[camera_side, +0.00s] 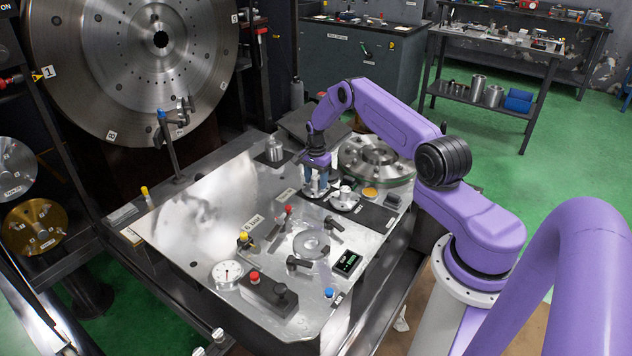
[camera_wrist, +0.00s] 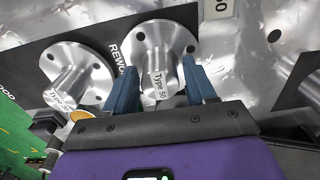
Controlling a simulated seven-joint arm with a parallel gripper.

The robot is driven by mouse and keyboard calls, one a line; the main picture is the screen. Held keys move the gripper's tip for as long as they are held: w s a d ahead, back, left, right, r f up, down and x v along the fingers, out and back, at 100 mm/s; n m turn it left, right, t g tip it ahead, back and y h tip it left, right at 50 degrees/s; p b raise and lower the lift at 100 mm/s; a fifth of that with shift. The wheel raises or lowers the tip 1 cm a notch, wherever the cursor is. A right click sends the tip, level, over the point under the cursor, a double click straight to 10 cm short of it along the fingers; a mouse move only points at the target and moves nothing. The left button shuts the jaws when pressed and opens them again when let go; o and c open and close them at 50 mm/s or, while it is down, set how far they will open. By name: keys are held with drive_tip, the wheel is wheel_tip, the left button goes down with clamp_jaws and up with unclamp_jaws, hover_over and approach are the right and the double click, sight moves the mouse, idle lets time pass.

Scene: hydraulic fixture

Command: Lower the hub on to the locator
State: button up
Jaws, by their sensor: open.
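A flanged metal hub marked "Type 50" (camera_wrist: 160,50) stands on a dark strip labelled "REWORK"; it also shows under my gripper in the side view (camera_side: 314,193). My gripper (camera_wrist: 159,66) is open, with one blue finger on each side of this hub's stem; I cannot tell whether they touch it. In the side view my gripper (camera_side: 318,177) is low over the strip. A second similar hub (camera_side: 345,199) stands to the right, and at left in the wrist view (camera_wrist: 75,72). A round metal seat (camera_side: 311,243) between black clamp handles looks like the locator; nothing sits on it.
A large flanged disc (camera_side: 376,160) stands just behind the hubs. A dial gauge (camera_side: 227,272), a black box with a red button (camera_side: 268,290) and a small display (camera_side: 347,263) are near the plate's front. The plate's left part (camera_side: 190,225) is bare.

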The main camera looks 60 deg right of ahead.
drive_tip(key=shift+c, duration=0.3)
clamp_jaws()
drive_tip(key=shift+r, duration=2.55)
drive_tip(key=shift+c, duration=1.8)
unclamp_jaws()
drive_tip(key=c, duration=0.6)
